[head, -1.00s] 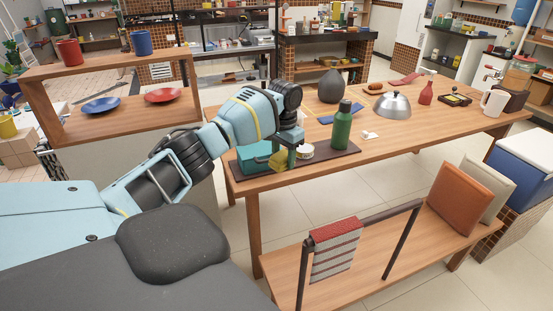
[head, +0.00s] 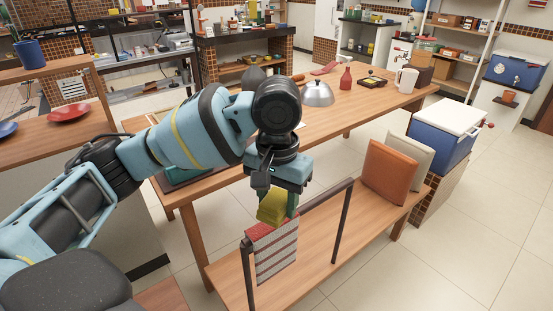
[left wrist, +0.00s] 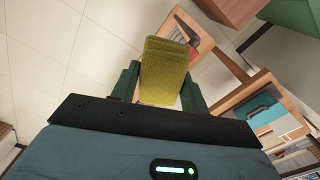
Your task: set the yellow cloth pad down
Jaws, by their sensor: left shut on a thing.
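The yellow cloth pad (head: 271,207) is held by my left gripper (head: 275,197), which points down. The pad hangs in the air beside the rail above the low wooden bench, close to the red-topped striped cloth (head: 276,252) draped over it. In the head view the pad overlaps the cloth's upper end, and I cannot tell if they touch. In the left wrist view the pad (left wrist: 168,70) sits between the two dark green fingers. My right gripper is not in view.
The low bench (head: 322,245) carries a dark rail frame (head: 337,222), with orange and beige cushions (head: 388,172) at its right end. The wooden table (head: 372,108) behind holds a silver dome (head: 317,94), a red bottle (head: 345,79) and a white pitcher (head: 406,79). A blue cooler (head: 440,140) stands at right.

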